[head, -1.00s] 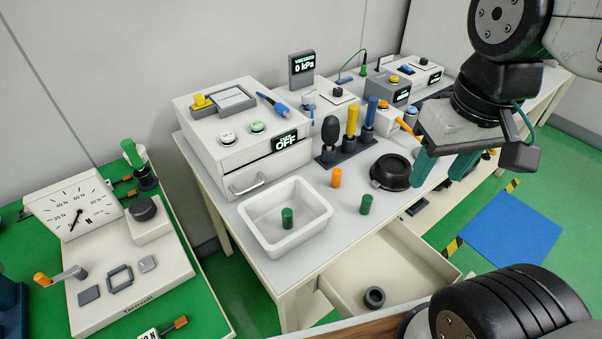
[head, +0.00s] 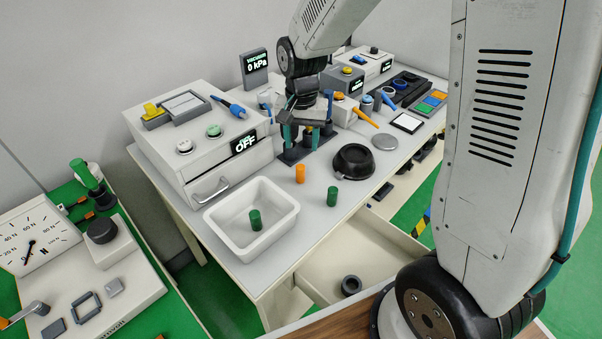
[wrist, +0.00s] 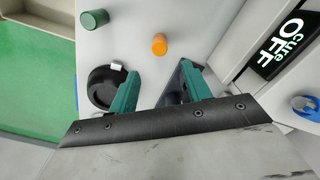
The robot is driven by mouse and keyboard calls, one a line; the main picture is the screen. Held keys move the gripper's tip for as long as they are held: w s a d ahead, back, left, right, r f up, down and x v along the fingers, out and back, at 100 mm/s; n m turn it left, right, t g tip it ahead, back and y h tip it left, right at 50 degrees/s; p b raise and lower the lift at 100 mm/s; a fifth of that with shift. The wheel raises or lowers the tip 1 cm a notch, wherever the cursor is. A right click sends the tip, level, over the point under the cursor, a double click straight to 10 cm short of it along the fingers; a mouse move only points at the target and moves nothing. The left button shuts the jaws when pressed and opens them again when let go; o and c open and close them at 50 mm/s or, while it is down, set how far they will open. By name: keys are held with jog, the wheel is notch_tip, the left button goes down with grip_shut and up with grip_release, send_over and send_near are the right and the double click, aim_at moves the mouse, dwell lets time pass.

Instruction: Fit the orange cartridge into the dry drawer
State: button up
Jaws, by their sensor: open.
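The small orange cartridge (head: 300,173) stands upright on the white bench, between the white bin and the black round dish. My gripper (head: 300,138) is open, with teal fingers pointing down, at the tool rack behind the cartridge in the head view. In the wrist view, the orange cartridge (wrist: 159,44) lies beyond the gap between my fingertips (wrist: 161,76), apart from them. A drawer front (head: 222,180) with a metal handle sits shut in the white box marked OFF. I can read no "dry" label, so I cannot tell whether it is the dry drawer.
A green cartridge (head: 332,197) stands near the orange one. Another green cartridge (head: 255,219) is inside the white bin (head: 225,236). The black dish (head: 353,160) is to the right. An open drawer (head: 330,262) under the bench holds a dark ring (head: 351,285).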

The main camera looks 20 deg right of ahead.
aim_at(300, 166)
jog(key=f, duration=0.7)
jog(key=shift+s+a+f, duration=0.25)
jog(key=shift+s+f, duration=0.05)
jog(key=shift+f, duration=0.05)
grip_shut()
